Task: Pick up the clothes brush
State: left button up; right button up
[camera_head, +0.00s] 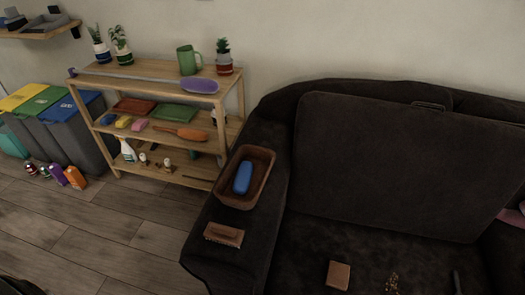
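A brown wooden brush (224,235) with what look like bristles along its lower side lies on the front of the sofa's left armrest; it looks most like the clothes brush. Behind it on the armrest stands a brown basket (262,163) with a blue oblong object (242,178) in it. An orange brush-like object with a handle (180,133) lies on the shelf, and a purple oblong one (199,86) on its top. I cannot tell for certain which is the clothes brush. Neither of my grippers can be made out.
The dark sofa (385,170) fills the right side. On its seat lie a small brown block (338,275), scattered crumbs (392,284) and a dark stick-like thing (456,283). Bins (70,125) and bottles (75,178) stand left. The wooden floor (120,235) before the shelf is clear.

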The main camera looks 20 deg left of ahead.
aim_at(215, 232)
jog(key=u, duration=0.95)
jog(key=z, duration=0.55)
jog(key=k+j+z, duration=0.1)
jog(key=z, duration=0.4)
jog(key=k+j+z, duration=0.1)
jog(key=z, duration=0.35)
jog(key=k+j, duration=0.1)
jog(key=k, duration=0.2)
jog(key=k+j, duration=0.15)
jog(key=k, duration=0.15)
